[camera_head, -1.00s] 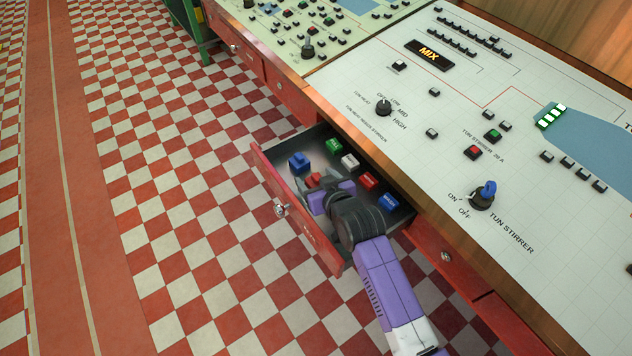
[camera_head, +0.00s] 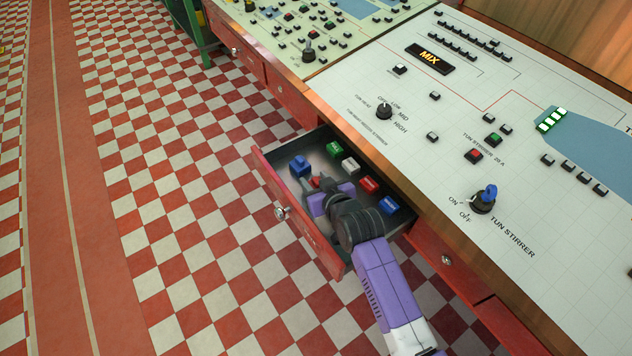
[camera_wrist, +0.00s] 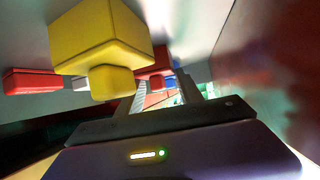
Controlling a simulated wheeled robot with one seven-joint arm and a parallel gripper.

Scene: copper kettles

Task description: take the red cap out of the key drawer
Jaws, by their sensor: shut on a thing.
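The key drawer (camera_head: 290,224) is pulled open, its red front facing the checkered floor. My gripper (camera_head: 316,187) reaches down into it, near the front wall. It is shut on the red cap (camera_head: 316,182), which is mostly hidden by the fingers in the head view. In the wrist view the red cap (camera_wrist: 158,76) shows small between the fingers (camera_wrist: 160,92). The cap appears to be still down in the drawer; I cannot tell whether it touches the bottom.
A blue cap (camera_head: 300,165) stands left of my gripper. A yellow cap (camera_wrist: 100,40) is close in the wrist view. Green (camera_head: 334,149), white (camera_head: 350,165), red (camera_head: 368,184) and blue (camera_head: 388,205) blocks line the drawer's back. The control desk (camera_head: 400,150) edge overhangs behind.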

